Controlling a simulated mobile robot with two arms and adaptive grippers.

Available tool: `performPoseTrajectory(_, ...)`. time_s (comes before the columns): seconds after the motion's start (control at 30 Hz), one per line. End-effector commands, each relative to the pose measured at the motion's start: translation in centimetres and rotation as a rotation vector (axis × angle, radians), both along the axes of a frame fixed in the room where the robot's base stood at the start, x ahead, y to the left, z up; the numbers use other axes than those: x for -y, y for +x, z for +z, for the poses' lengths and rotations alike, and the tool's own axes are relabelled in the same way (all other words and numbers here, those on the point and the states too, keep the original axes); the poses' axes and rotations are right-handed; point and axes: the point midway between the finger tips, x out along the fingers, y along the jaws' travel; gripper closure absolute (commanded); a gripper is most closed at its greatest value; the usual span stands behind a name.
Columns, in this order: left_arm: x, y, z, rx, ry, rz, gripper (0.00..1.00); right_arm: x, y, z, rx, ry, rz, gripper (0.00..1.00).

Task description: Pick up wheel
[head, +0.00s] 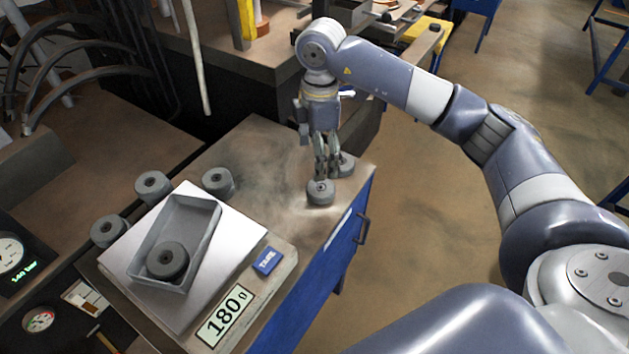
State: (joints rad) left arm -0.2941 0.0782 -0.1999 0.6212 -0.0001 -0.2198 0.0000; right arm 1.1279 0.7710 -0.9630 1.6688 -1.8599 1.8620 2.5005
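The wheels are thick grey discs with a hole in the middle. One wheel (320,194) lies flat near the right part of the cabinet top, and another wheel (346,166) is just behind it, partly covered by my fingers. My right gripper (325,174) points straight down at the nearer wheel. Its fingertips are close together at the top of that wheel; I cannot tell whether they touch or grip it. One wheel (167,261) lies in a grey tray (206,233) on the scale. My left gripper is not in view.
The scale (246,214) has a display (227,314) reading 180 and a blue button (266,261). More wheels stand around it: one (217,181), another (152,185) and another (109,231). The blue cabinet (318,271) has a handle (362,229) at its right edge.

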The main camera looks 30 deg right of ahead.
Motion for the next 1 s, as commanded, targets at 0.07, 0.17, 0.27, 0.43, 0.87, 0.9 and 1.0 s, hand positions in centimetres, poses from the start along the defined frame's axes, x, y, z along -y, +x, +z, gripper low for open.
performPoseTrajectory(0.07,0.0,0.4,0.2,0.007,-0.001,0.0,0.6,0.6,-0.1,-0.5,-0.008,-0.019,-0.016,0.19)
performPoseTrajectory(0.17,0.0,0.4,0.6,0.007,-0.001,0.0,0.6,0.6,-0.2,-2.0,-0.009,-0.021,-0.017,0.19)
performPoseTrajectory(0.27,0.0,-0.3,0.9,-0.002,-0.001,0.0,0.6,0.6,-0.1,-3.6,-0.009,-0.019,-0.017,0.19)
performPoseTrajectory(0.43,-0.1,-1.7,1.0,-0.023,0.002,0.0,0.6,0.5,-0.1,-5.2,-0.005,-0.016,-0.015,0.19)
performPoseTrajectory(0.87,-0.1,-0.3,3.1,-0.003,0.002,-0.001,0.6,0.9,0.2,-10.2,-0.005,-0.015,-0.013,0.19)
performPoseTrajectory(0.9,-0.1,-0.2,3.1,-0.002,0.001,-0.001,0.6,0.9,0.2,-10.4,-0.005,-0.015,-0.013,0.19)
performPoseTrajectory(1.0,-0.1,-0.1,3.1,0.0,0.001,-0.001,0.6,0.9,0.2,-10.6,-0.004,-0.016,-0.012,0.19)
